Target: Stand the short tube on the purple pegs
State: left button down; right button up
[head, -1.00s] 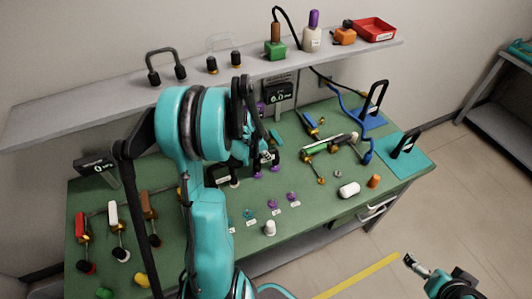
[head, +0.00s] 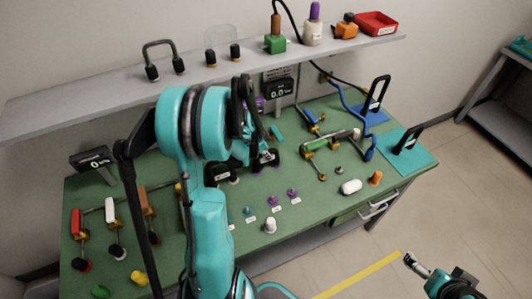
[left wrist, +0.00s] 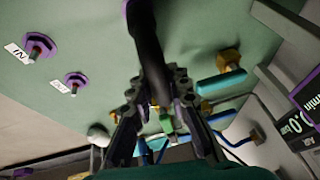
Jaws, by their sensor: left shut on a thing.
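My left gripper (head: 262,160) is over the middle of the green bench. In the left wrist view its fingers (left wrist: 165,105) are shut on a dark tube (left wrist: 145,35), which runs towards the top edge; a bit of purple shows beside its upper end. In the head view my arm and gripper hide most of the tube. Two purple pegs (head: 275,201) (head: 292,193) stand on the bench to the lower right of the gripper, with white labels. In the left wrist view they show at left (left wrist: 38,45) (left wrist: 75,80), apart from the tube. My right gripper (head: 412,262) is at the lower right, clear of the bench; its jaws are unclear.
A white cap (head: 270,226) and a white cylinder (head: 351,187) are near the front edge. A green and metal assembly (head: 328,142) lies to the right, near a blue tube (head: 368,150). A shelf (head: 130,85) runs along the back. Handled valves (head: 110,210) stand at left.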

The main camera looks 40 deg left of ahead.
pick_arm(q)
jog(key=shift+f, duration=0.2)
jog(key=c, duration=1.4)
grip_release()
jog(key=shift+o, duration=0.2)
jog(key=shift+r, duration=0.15)
jog(key=v, duration=1.1)
jog(key=shift+s+r, duration=0.15)
jog(key=shift+r, duration=0.25)
